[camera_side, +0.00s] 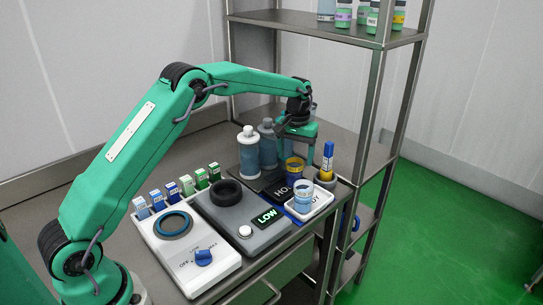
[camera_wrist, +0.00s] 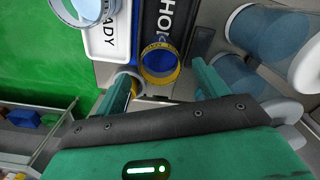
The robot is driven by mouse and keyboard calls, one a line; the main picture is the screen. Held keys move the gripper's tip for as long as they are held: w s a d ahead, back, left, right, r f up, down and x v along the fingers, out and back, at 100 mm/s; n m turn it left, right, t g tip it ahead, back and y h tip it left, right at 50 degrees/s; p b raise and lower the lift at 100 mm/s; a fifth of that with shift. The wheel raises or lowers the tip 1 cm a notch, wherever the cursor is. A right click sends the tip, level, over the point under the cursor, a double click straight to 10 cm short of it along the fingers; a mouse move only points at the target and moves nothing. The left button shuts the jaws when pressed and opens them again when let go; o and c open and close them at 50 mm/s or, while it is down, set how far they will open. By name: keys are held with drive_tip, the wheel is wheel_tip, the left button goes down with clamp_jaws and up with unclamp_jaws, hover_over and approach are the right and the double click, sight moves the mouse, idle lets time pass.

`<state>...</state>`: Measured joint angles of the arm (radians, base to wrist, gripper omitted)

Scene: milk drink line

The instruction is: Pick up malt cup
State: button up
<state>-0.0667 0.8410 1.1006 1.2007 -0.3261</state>
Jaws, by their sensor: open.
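A cup with a yellow band and a blue inside, which I take for the malt cup (camera_side: 294,169), stands on the black mat lettered "HO". In the wrist view the cup (camera_wrist: 159,64) lies just beyond my fingertips, roughly centred between them; its band lettering is too small to read surely. My gripper (camera_side: 298,147) is open and empty, just above the cup, and partly hides it in the side view. In the wrist view my gripper (camera_wrist: 163,80) shows its two fingers spread apart.
A pale cup (camera_side: 303,201) stands on the white "READY" tray (camera_side: 323,204). Two blue-grey bottles (camera_side: 248,150) stand close left. Small cartons (camera_side: 186,185) line the back.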

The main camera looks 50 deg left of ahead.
sight(295, 169)
drive_tip(key=shift+f, duration=0.4)
drive_tip(key=shift+f, duration=0.1)
drive_tip(key=shift+f, duration=2.5)
drive_tip(key=shift+c, duration=0.2)
drive_tip(key=c, duration=1.1)
drive_tip(key=shift+r, duration=0.2)
drive_tip(key=shift+c, duration=0.2)
wheel_tip(295, 169, up, 10)
